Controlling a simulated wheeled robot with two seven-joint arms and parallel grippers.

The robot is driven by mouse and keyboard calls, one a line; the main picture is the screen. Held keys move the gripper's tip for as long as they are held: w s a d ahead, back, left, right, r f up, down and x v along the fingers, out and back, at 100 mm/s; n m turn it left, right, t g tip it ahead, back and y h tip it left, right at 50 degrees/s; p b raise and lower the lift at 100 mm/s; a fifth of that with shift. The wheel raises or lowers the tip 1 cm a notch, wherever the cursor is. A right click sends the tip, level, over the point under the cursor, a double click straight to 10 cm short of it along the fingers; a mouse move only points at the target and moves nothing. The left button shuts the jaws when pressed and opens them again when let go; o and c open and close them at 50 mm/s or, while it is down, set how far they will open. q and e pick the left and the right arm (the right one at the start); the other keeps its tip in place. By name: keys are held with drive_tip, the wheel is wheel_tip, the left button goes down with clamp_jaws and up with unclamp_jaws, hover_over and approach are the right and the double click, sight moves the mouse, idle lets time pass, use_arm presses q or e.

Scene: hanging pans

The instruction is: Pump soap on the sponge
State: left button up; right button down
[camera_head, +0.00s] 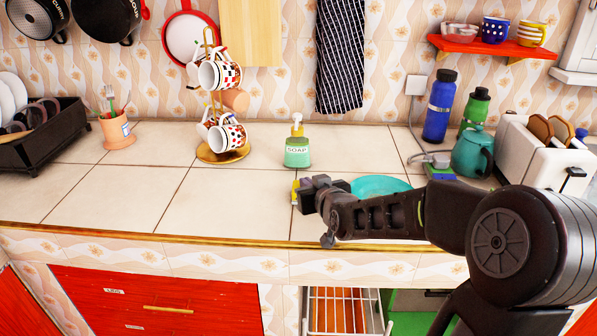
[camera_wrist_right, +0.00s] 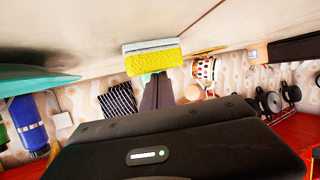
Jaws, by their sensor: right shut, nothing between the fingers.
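The green soap bottle (camera_head: 297,153) with a yellow pump head stands upright on the tiled counter, its SOAP label facing me. The sponge shows as a narrow yellow strip (camera_head: 295,191) in the head view, mostly hidden behind my right gripper. In the wrist view the sponge (camera_wrist_right: 152,62) is yellow with a grey-green layer, just beyond the fingertips. My right gripper (camera_head: 304,192) is shut and empty, low over the counter, in front of the soap bottle. Its dark fingers (camera_wrist_right: 158,91) point towards the sponge; I cannot tell whether they touch it. My left gripper is out of view.
A teal dish (camera_head: 380,185) lies beside my right arm, partly covered by it. A mug stand (camera_head: 223,155) stands left of the soap. A blue bottle (camera_head: 439,108), teal pot (camera_head: 474,153) and toaster (camera_head: 540,150) crowd the right. The counter's left middle is clear.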

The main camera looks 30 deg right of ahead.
drive_tip(key=shift+r, duration=0.2)
drive_tip(key=shift+w+r, duration=0.1)
drive_tip(key=shift+w+d+r, duration=0.1)
drive_tip(key=shift+r, duration=0.1)
drive_tip(key=s+a, duration=0.1)
drive_tip(key=s, duration=0.5)
drive_tip(key=s+a, duration=0.1)
drive_tip(key=s, duration=0.2)
drive_tip(key=shift+s+a+r, duration=0.1)
drive_tip(key=shift+a+r, duration=0.05)
drive_tip(key=shift+a, duration=0.2)
drive_tip(key=shift+s+a+b, duration=0.2)
drive_tip(key=shift+s+b, duration=0.65)
drive_tip(key=shift+b, duration=0.3)
drive_tip(key=shift+s+a, duration=0.1)
drive_tip(key=shift+s, duration=0.4)
